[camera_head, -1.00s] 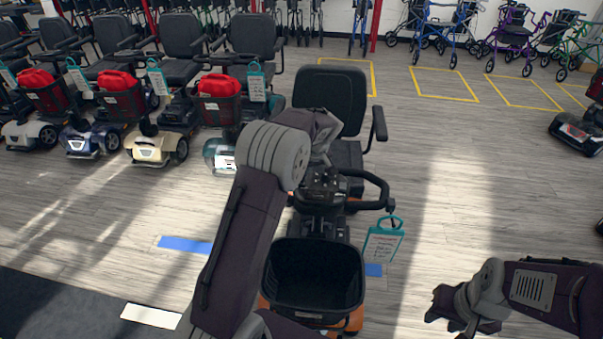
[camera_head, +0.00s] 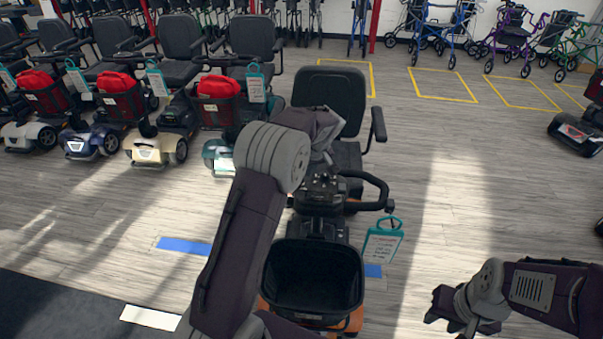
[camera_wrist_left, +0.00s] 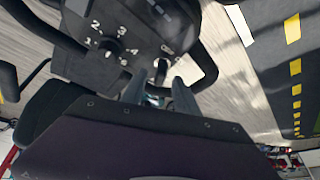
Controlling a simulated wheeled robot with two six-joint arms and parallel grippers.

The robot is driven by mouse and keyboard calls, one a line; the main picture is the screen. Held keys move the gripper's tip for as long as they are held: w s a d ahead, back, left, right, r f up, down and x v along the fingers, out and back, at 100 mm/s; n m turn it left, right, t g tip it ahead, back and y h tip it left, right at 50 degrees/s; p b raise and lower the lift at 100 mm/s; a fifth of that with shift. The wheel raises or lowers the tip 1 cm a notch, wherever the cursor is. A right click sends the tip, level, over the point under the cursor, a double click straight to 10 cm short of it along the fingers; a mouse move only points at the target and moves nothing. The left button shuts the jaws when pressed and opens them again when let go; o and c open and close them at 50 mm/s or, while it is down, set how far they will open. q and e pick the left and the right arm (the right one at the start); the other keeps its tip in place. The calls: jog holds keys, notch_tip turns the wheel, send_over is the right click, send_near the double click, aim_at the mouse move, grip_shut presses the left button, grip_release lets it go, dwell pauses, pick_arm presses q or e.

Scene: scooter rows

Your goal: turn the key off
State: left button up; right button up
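The scooter's dark control panel (camera_head: 322,190) is in front of me. In the left wrist view it (camera_wrist_left: 85,60) carries a numbered speed dial (camera_wrist_left: 112,47). A small dark piece that looks like the key (camera_wrist_left: 160,70) sticks out at the panel's lower edge. My left gripper (camera_wrist_left: 159,82) has its two fingers apart, one on each side of this piece; I cannot tell whether they touch it. In the head view my left arm hides that gripper. My right gripper (camera_head: 437,306) hangs over the floor at the lower right, away from the scooter; its finger opening is unclear.
The scooter has a black front basket (camera_head: 312,283), a black seat (camera_head: 330,98), a looped handlebar (camera_head: 375,187) and a hanging teal tag (camera_head: 383,242). Parked scooters (camera_head: 150,140) stand at the left, rollators (camera_head: 510,35) at the back right.

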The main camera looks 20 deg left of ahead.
pick_arm(q)
jog(key=v, duration=0.8)
jog(key=s+r, duration=0.2)
jog(key=s, duration=0.5)
jog(key=s+d+f+m+h, duration=0.2)
jog(key=s+f, duration=0.4)
jog(key=s, duration=0.3)
jog(key=s+d+f+m+g+h+p, duration=0.1)
jog(key=s+d+f+m, duration=0.3)
jog(key=s, duration=0.5)
notch_tip(320, 180, down, 2)
jog(key=m+h, duration=0.1)
jog(key=m, duration=0.2)
jog(key=shift+s, duration=0.1)
